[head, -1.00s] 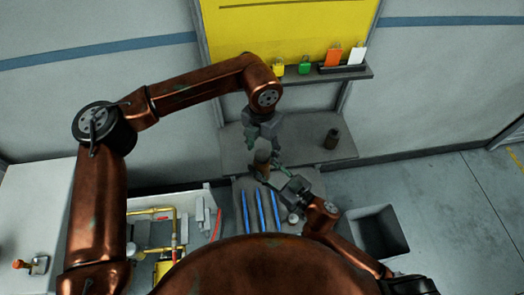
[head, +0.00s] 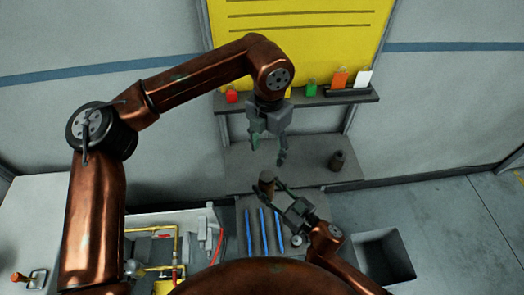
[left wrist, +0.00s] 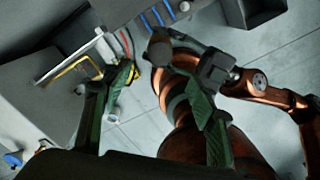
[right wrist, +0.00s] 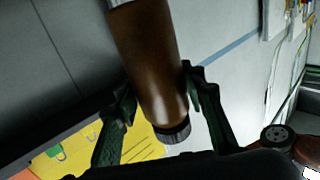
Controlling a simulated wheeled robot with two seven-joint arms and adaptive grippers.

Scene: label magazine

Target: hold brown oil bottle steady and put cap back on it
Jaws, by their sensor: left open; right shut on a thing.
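The brown oil bottle (head: 267,184) stands roughly upright above the grey bench. My right gripper (head: 282,191) is shut on its side. In the right wrist view the brown bottle (right wrist: 148,60) lies between both fingers, and a dark ribbed cap (right wrist: 174,134) shows on its end. I cannot tell how tightly the cap sits. My left gripper (head: 267,151) is open and empty, above the bottle and apart from it. In the left wrist view its green fingers are spread wide, with the bottle (left wrist: 160,47) beyond them.
A dark jar (head: 337,160) stands on the bench at right. Several blue sticks (head: 263,231) and a small pale round item (head: 296,240) lie in front. A dark bin (head: 383,257) is at lower right. A shelf (head: 330,99) with coloured tags hangs behind.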

